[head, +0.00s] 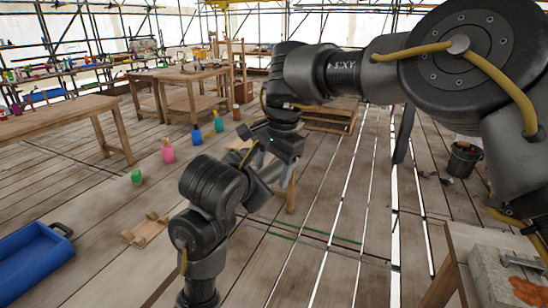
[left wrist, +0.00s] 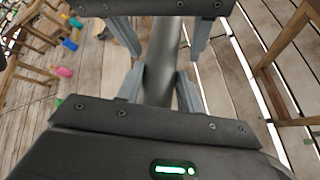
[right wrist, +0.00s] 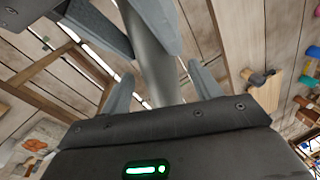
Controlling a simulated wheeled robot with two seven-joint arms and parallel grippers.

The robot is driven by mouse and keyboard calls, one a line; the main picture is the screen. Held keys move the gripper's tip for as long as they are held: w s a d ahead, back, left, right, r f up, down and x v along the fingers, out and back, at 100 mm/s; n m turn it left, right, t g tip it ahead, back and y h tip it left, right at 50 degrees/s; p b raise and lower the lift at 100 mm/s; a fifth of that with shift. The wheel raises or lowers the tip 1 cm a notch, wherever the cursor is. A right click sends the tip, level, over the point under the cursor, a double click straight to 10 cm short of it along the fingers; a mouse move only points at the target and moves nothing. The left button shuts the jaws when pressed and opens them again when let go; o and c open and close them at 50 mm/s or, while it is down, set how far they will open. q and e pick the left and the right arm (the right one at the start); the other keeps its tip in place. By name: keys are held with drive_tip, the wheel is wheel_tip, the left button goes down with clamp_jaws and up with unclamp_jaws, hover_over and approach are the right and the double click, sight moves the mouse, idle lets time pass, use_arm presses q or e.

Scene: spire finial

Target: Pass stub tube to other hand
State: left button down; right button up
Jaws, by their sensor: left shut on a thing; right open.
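The stub tube is a plain grey cylinder (left wrist: 165,45). In the left wrist view my left gripper (left wrist: 161,82) is shut on it, with a finger on each side. My right gripper (left wrist: 166,52) faces it from the top of that view, its open fingers standing apart on either side of the tube. In the right wrist view the tube (right wrist: 157,62) runs between my right gripper's spread fingers, with gaps beside it. In the head view the two grippers meet near the middle, the right one (head: 272,166) showing best; they largely hide the tube.
A wooden workbench (head: 60,116) stands at the left. A blue bin (head: 30,262) and a small wooden rack (head: 146,231) are on the plank floor. Pink (head: 167,150) and blue (head: 196,135) bottles stand farther back. A table corner (head: 480,240) is at lower right.

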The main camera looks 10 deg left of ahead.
drive_tip(key=shift+f, duration=0.1)
drive_tip(key=shift+c, duration=0.4)
drive_tip(key=c, duration=0.9)
use_arm(q)
drive_tip(key=c, duration=0.8)
unclamp_jaws()
drive_tip(key=shift+c, duration=0.2)
use_arm(e)
drive_tip(key=shift+c, duration=1.4)
use_arm(q)
drive_tip(key=shift+d, duration=0.1)
